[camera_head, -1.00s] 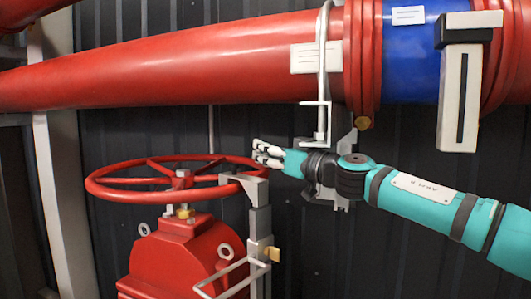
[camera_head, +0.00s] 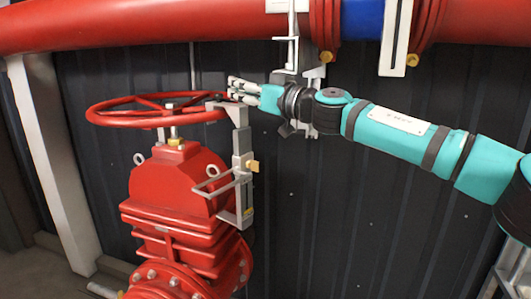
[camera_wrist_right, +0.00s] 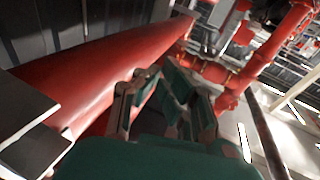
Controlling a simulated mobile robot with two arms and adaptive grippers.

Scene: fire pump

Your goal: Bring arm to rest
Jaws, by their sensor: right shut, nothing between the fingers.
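My right arm comes in from the right in the head view. Its gripper (camera_head: 236,91) points left and is shut and empty. It is close to the right rim of a red handwheel (camera_head: 110,119), near the top of a grey bracket; I cannot tell whether it touches either. The right wrist view shows the gripper fingers (camera_wrist_right: 160,92) in front of a large red pipe (camera_wrist_right: 95,75). My left gripper is in neither view.
A red valve body (camera_head: 175,190) stands below the handwheel. The grey bracket (camera_head: 242,150) rises at its right. A red pipe (camera_head: 150,25) crosses above, with a blue section (camera_head: 362,18). A pale post (camera_head: 50,150) stands left. Dark wall lies behind, clear below the arm.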

